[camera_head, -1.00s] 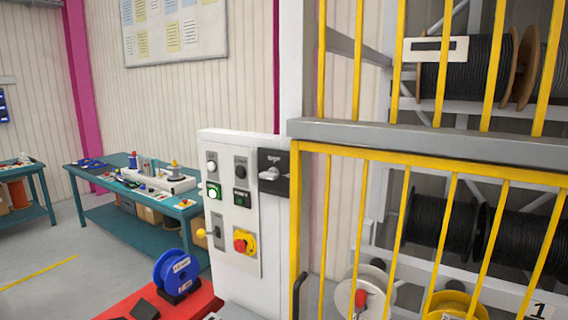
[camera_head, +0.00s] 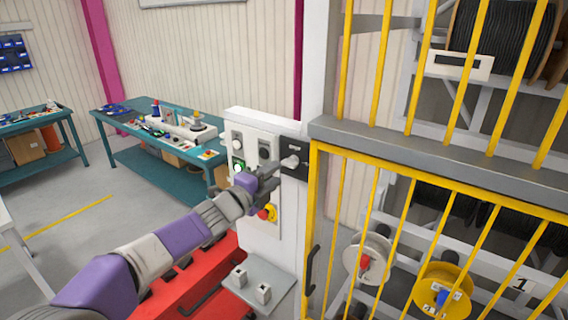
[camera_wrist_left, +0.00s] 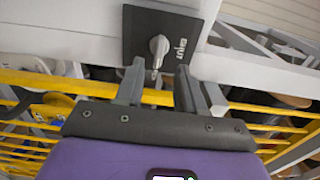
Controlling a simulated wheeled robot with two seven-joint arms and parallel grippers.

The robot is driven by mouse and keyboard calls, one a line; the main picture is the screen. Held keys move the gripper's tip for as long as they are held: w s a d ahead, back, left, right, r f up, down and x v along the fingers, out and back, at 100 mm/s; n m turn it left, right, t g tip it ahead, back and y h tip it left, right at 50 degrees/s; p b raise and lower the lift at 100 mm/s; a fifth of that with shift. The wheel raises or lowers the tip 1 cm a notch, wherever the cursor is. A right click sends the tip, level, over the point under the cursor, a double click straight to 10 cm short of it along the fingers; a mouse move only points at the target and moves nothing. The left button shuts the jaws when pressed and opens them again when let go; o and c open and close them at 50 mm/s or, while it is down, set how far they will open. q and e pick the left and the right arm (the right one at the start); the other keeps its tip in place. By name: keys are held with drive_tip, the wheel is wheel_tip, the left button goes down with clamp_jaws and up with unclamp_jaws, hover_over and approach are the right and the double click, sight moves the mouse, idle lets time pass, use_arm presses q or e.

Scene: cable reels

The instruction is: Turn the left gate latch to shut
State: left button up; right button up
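The left gate latch is a black plate (camera_head: 294,150) with a pale grey turning handle (camera_head: 290,161), on the upper right of the white control post beside the yellow gate. In the left wrist view the handle (camera_wrist_left: 159,46) is ahead, with its narrow end pointing down the picture towards the gripper. My left gripper (camera_head: 272,173) is just left of and below the latch in the head view. Its two fingers (camera_wrist_left: 161,84) are apart, with the tip of the handle in line with the gap. Contact cannot be told. My right gripper is not in view.
The post's control panel (camera_head: 237,146) has buttons and a red-yellow emergency stop (camera_head: 267,213), close to my left gripper. The yellow barred gate (camera_head: 405,240) with a black handle (camera_head: 311,270) stands right, before cable reels. Teal workbenches (camera_head: 130,112) stand at the left.

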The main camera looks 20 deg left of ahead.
sight(287, 165)
use_arm(q)
drive_tip(key=shift+p+x, duration=0.5)
drive_tip(key=shift+x, duration=2.15)
clamp_jaws()
